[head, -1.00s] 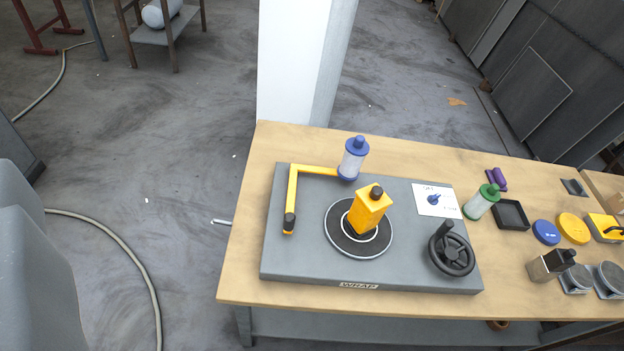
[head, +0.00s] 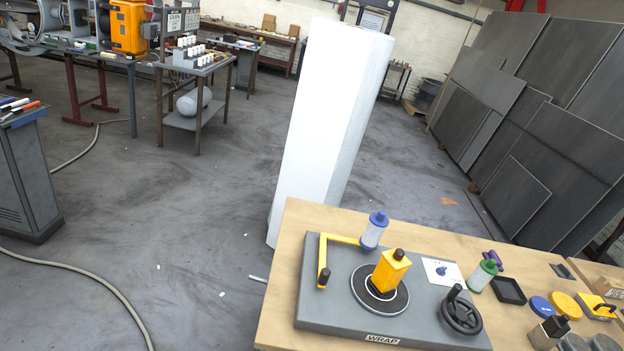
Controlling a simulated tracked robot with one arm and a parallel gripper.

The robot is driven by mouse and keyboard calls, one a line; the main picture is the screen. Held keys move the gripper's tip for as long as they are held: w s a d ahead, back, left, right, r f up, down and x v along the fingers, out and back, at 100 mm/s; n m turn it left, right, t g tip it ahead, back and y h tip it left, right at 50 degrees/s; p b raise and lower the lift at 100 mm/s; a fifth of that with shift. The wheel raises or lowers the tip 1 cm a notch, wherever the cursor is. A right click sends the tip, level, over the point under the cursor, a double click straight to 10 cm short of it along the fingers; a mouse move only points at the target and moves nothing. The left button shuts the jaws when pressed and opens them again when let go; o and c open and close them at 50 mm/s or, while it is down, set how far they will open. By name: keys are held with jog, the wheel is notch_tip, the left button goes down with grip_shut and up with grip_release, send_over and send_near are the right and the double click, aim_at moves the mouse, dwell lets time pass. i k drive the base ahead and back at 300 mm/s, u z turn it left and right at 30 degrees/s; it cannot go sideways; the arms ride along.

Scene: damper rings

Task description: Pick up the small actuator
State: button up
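No part here is labelled as the small actuator, so I cannot tell for certain which one it is. A yellow block with a black cap (head: 390,271) stands tilted in the picture on the round black turntable (head: 366,298) of the grey WRAP fixture (head: 320,312). My gripper is not in view.
The wooden bench (head: 285,265) also carries a blue-capped spool (head: 374,231), a black handwheel (head: 461,314), a green-capped spool (head: 481,275), a black tray (head: 508,290) and several discs. A white pillar (head: 325,125) stands behind it. Open floor lies left.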

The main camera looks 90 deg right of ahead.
aim_at(393, 264)
jog(key=u, duration=0.1)
jog(key=k, duration=1.8)
jog(key=z, duration=2.7)
jog(key=i, duration=1)
jog(key=u, duration=0.05)
